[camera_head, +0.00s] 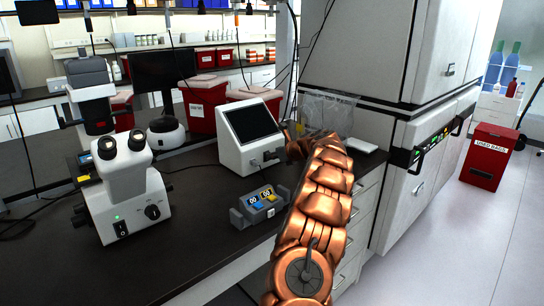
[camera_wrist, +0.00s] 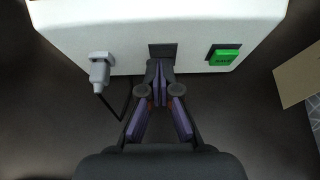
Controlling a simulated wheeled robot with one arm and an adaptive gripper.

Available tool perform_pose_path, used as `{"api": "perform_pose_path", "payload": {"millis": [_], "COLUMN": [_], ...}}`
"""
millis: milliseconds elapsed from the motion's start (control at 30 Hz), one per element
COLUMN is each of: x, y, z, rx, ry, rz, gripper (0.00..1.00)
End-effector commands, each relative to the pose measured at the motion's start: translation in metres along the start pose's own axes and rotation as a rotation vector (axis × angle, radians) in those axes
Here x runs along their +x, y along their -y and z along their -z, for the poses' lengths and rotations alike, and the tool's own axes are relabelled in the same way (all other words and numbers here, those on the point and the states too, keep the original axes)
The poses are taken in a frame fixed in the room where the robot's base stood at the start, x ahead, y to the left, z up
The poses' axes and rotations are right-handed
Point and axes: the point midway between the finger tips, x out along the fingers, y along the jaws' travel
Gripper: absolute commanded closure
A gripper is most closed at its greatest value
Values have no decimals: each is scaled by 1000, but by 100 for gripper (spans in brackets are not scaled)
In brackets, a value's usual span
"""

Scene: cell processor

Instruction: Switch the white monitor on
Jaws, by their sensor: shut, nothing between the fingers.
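The white monitor (camera_head: 232,147) stands on the dark bench, and its tilted screen (camera_head: 254,122) is dark. My copper arm reaches to its right side, and the fingers are hard to make out in the head view. In the wrist view the monitor's white casing (camera_wrist: 190,22) fills the top. My gripper (camera_wrist: 160,68) is shut and empty, with its tips at or just short of a dark rectangular socket (camera_wrist: 163,50); I cannot tell if they touch. A green rocker switch (camera_wrist: 223,56) is right of the fingertips, apart from them. A grey plug (camera_wrist: 101,70) is at left.
A white microscope (camera_head: 130,195) stands at left on the bench. A small grey device with blue and yellow parts (camera_head: 260,205) sits in front of the monitor. Red bins (camera_head: 203,115) stand behind it. A beige flat object (camera_wrist: 299,75) is at right in the wrist view.

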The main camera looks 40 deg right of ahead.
Motion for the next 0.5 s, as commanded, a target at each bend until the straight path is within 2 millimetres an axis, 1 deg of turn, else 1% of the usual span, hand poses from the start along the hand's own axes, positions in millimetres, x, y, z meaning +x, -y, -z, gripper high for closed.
{"api": "perform_pose_path", "payload": {"millis": [33,200,267,500], "x": [-2,0,2,2], "y": [0,0,0,0], "z": [-4,-8,-2,-4], "rx": [0,0,0,0], "ry": [-7,-37,-36,-34], "rz": [0,0,0,0], "gripper": [100,100,100,100]}}
